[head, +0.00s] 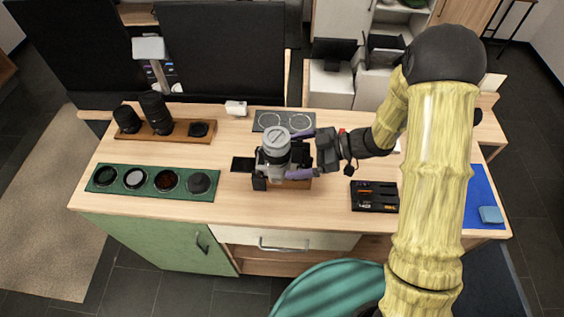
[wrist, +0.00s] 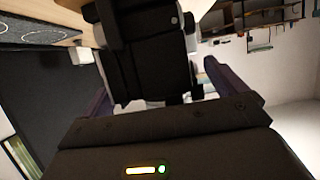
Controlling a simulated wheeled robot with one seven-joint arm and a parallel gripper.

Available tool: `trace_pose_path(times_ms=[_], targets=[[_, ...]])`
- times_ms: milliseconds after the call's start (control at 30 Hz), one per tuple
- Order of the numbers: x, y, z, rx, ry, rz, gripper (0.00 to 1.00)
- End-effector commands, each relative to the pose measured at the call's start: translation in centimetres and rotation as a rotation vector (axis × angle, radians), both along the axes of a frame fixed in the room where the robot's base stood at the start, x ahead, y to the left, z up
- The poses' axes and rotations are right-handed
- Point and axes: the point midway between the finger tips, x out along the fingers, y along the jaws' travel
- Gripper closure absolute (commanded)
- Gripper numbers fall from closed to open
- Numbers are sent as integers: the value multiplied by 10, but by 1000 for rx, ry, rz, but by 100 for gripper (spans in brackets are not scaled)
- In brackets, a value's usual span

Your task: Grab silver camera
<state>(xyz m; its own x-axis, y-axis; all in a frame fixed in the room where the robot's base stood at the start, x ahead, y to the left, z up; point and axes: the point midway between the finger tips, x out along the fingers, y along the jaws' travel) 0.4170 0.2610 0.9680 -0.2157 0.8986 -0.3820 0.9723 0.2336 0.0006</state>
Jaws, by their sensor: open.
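The silver camera (head: 274,156) stands near the middle of the wooden table, with its silver lens (head: 277,138) pointing up toward the head view. It appears to rest on a small dark and wooden support. My gripper (head: 298,154) reaches in from the right and is open. One purple finger is on the camera's far side and the other on its near side. In the wrist view, the camera's dark body (wrist: 155,62) fills the space between my gripper's fingers (wrist: 160,85). Contact cannot be told.
A green tray (head: 122,192) with several round filters lies front left. A wooden board (head: 165,131) with lenses is behind it. A grey mat (head: 284,118) lies behind the camera. A black case (head: 374,196) is at right, and a blue mat (head: 478,190) with a sponge is farther right.

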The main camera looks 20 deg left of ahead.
Motion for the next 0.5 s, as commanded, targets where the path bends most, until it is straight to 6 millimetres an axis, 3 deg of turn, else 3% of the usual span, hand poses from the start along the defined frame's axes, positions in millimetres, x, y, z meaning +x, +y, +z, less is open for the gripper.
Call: trace_pose_path(times_ms=[267, 500], targets=[[0, 0, 0, 0, 0, 0, 5], [0, 0, 0, 0, 0, -1, 52]])
